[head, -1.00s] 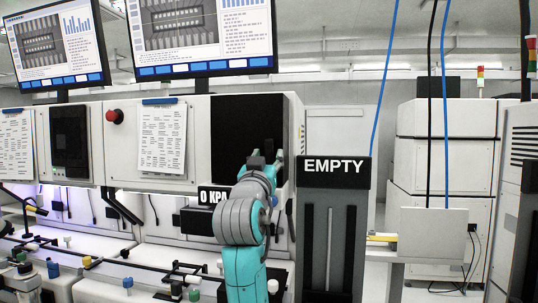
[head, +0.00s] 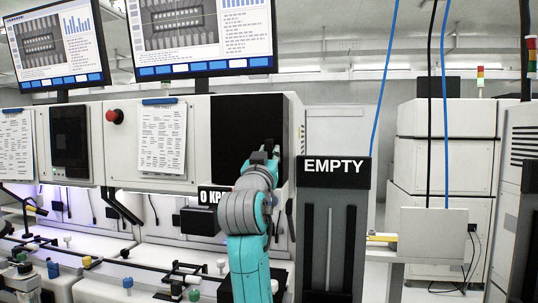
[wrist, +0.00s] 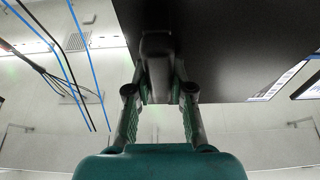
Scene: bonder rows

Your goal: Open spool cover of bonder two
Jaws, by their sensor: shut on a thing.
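The spool cover (head: 238,125) is a plain black panel on the front of the pale machine, left of the EMPTY sign in the head view. In the wrist view its dark face (wrist: 235,45) fills the upper right. My gripper (head: 263,155) is in front of its lower right part. My wrist and fingers hide the handle in the head view, and how far the cover stands from the machine cannot be told.
A dark stand with an EMPTY sign (head: 335,170) is close to the right of my arm. A black box (head: 200,221) juts out at lower left. Cables (head: 432,100) hang at right, before pale cabinets (head: 445,150).

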